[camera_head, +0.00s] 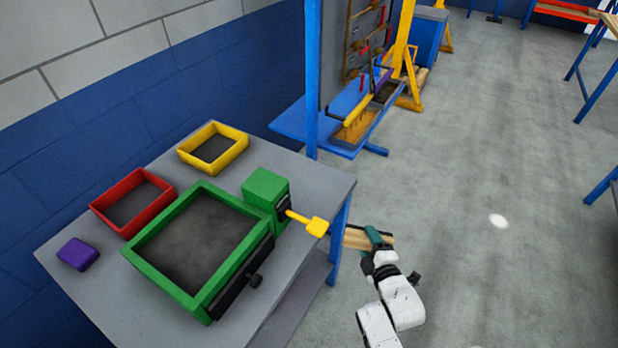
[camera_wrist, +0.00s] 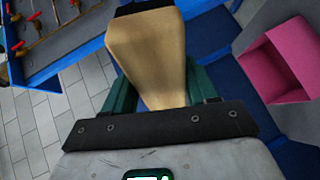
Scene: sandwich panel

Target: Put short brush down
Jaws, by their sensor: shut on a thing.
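The short brush has a tan wooden body; it shows in the head view (camera_head: 355,238) just right of the grey table (camera_head: 160,306). In the wrist view the brush (camera_wrist: 148,50) points away from me, with a dark band at its far end. My gripper (camera_head: 376,240) is shut on the brush, beside the table's right edge and over the floor. In the wrist view its green fingers (camera_wrist: 160,92) lie on both sides of the wood. The bristles cannot be made out.
On the table stand a green-framed tray (camera_head: 152,254), a red frame (camera_head: 108,222), a yellow frame (camera_head: 185,152), a purple block (camera_head: 77,254) and a green box (camera_head: 265,188) with a yellow lever (camera_head: 316,227). A blue post (camera_head: 312,80) rises behind.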

